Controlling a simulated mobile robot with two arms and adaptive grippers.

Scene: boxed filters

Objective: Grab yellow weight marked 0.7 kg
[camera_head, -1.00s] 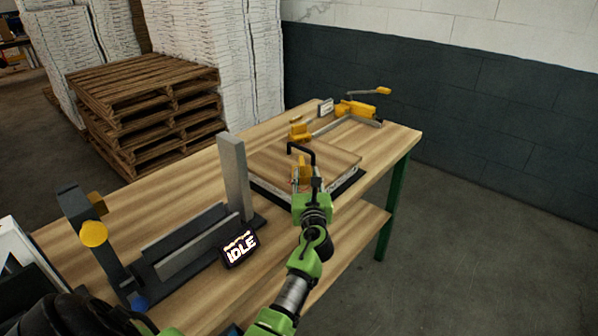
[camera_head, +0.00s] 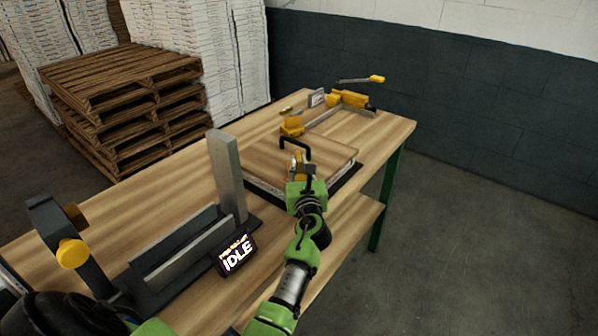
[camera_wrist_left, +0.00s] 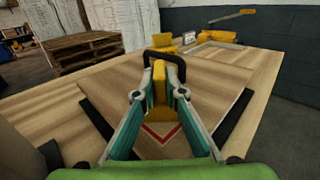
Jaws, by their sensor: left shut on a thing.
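A yellow weight (camera_wrist_left: 159,82) stands upright between my left gripper's fingertips in the left wrist view. It also shows in the head view (camera_head: 295,158), small and partly hidden by the gripper. No marking can be read on it. The fingers also show in the left wrist view (camera_wrist_left: 160,97). My right gripper is not in view.
Behind the board are another yellow block (camera_head: 291,125) and a yellow clamp-like device (camera_head: 348,98) on the table (camera_head: 150,213). A grey metal fixture (camera_head: 227,175) and a sign reading IDLE (camera_head: 237,254) stand nearer. Pallets (camera_head: 120,85) are beyond the table.

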